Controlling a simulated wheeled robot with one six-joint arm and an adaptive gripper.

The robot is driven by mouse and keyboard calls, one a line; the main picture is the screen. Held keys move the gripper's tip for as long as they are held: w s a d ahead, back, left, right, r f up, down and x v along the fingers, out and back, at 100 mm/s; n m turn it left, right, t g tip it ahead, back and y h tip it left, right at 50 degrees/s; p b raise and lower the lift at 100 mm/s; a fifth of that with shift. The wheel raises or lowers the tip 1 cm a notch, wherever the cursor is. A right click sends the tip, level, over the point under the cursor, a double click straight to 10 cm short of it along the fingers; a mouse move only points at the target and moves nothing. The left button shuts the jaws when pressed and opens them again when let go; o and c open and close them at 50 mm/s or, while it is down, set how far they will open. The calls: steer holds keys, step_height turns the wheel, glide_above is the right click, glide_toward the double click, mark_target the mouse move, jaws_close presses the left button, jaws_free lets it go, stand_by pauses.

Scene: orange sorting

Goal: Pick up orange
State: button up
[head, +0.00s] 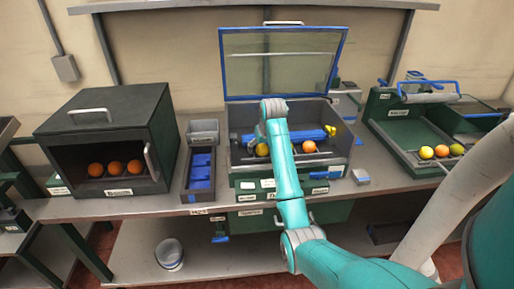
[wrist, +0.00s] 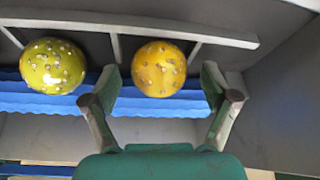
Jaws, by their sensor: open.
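In the wrist view my gripper (wrist: 161,78) is open and empty. Its two fingers point at an orange-yellow fruit with pale spots (wrist: 159,68), which lies just beyond and between the fingertips. A yellow-green spotted fruit (wrist: 52,66) lies to its left, outside the left finger. Both sit by a blue ribbed strip (wrist: 70,98) and a grey rail. In the head view an orange (head: 309,146) and a yellow fruit (head: 262,149) show inside the open blue-rimmed box (head: 340,160), on either side of my arm. My arm hides the gripper there.
The box's clear lid (head: 285,62) stands raised behind. A dark green cabinet (head: 105,135) at left holds several oranges (head: 115,168). A green tray (head: 398,140) at right holds several fruits. A narrow bin with blue pieces (head: 200,175) stands left of the box.

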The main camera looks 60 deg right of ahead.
steer(key=c, duration=1.3)
